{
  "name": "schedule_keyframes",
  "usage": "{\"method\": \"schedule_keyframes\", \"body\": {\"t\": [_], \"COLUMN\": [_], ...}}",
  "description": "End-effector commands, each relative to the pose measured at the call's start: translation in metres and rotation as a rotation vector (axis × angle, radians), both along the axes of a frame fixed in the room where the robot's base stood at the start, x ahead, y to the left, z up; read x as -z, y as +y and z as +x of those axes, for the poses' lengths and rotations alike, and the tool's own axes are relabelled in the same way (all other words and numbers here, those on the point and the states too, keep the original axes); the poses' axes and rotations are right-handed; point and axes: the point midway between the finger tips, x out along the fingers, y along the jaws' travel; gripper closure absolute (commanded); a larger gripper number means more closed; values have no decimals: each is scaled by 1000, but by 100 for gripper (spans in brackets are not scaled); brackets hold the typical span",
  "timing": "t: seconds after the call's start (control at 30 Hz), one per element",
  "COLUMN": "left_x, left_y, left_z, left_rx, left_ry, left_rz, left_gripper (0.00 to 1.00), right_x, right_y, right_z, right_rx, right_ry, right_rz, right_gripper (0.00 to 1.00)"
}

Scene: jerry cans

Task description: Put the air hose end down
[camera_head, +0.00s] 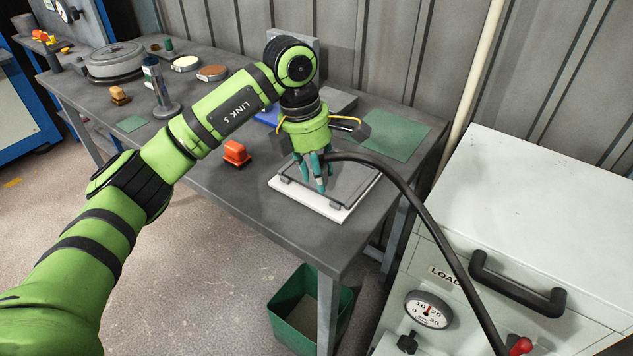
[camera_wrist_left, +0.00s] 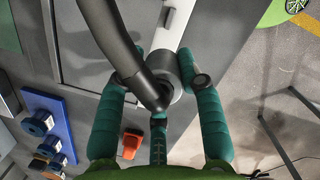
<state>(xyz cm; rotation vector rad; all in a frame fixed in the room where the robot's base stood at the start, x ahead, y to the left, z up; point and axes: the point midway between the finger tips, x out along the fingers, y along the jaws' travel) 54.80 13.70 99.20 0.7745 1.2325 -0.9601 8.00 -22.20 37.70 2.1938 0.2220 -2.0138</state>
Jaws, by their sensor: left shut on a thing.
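My left gripper (camera_head: 314,183) is above a flat grey panel with a white edge (camera_head: 333,209) on the workbench, fingers pointing down. In the left wrist view its teal fingers (camera_wrist_left: 166,72) are closed around the grey end of the black air hose (camera_wrist_left: 118,40). In the head view the hose (camera_head: 432,229) arcs from the gripper down to the right, past the white cabinet's front. The fingers mostly hide the hose end in the head view. I cannot tell whether it touches the panel. My right gripper is in neither view.
The grey workbench (camera_head: 225,190) has clear room left of the panel, around an orange block (camera_head: 236,154). A green mat (camera_head: 395,135) lies at the back right. A white cabinet (camera_head: 545,215) with a gauge (camera_head: 428,310) stands at right. A green bin (camera_head: 300,318) is on the floor.

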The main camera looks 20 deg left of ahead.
Motion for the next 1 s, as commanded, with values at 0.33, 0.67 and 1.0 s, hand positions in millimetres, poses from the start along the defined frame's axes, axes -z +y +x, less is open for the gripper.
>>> {"method": "schedule_keyframes", "body": {"t": [0.33, 0.67, 1.0], "left_x": [39, 43, 56], "left_y": [2, 2, 2], "left_z": [0, 0, 0], "left_rx": [0, 1, 0], "left_ry": [1, -1, 2], "left_rz": [1, 0, 1], "left_gripper": [100, 100, 100], "right_x": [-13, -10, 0], "right_y": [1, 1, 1], "right_z": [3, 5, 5], "right_rx": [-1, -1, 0], "right_ry": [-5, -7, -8], "right_rz": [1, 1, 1], "right_gripper": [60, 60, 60]}}
